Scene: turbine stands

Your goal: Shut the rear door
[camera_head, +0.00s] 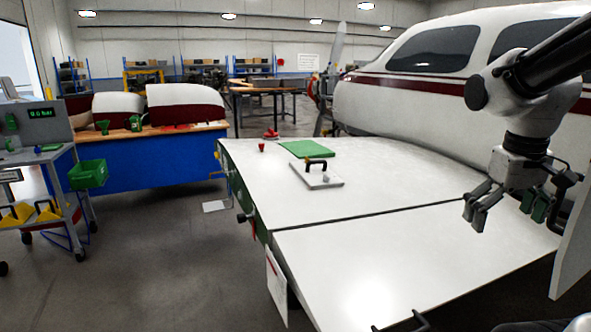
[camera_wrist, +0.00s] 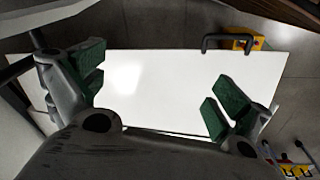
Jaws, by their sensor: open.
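My gripper (camera_head: 509,210) hangs open and empty at the right of the head view, in front of the white aircraft. In the wrist view its green-padded fingers (camera_wrist: 155,92) are spread apart with a white panel (camera_wrist: 150,75) behind them. A dark bar handle (camera_wrist: 228,41) sits at that panel's far edge, apart from the fingers. In the head view a white panel (camera_head: 574,245) stands steeply at the right edge, cut off by the frame. It may be the rear door, but I cannot tell for certain. No contact between gripper and panel shows.
A white-topped stand (camera_head: 390,240) fills the middle, carrying a green mat (camera_head: 307,149) and a plate with a black handle (camera_head: 318,176). The aircraft (camera_head: 400,100) stands behind. A blue bench (camera_head: 150,165) and trolley (camera_head: 50,190) are left. Floor (camera_head: 170,265) between is mostly clear.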

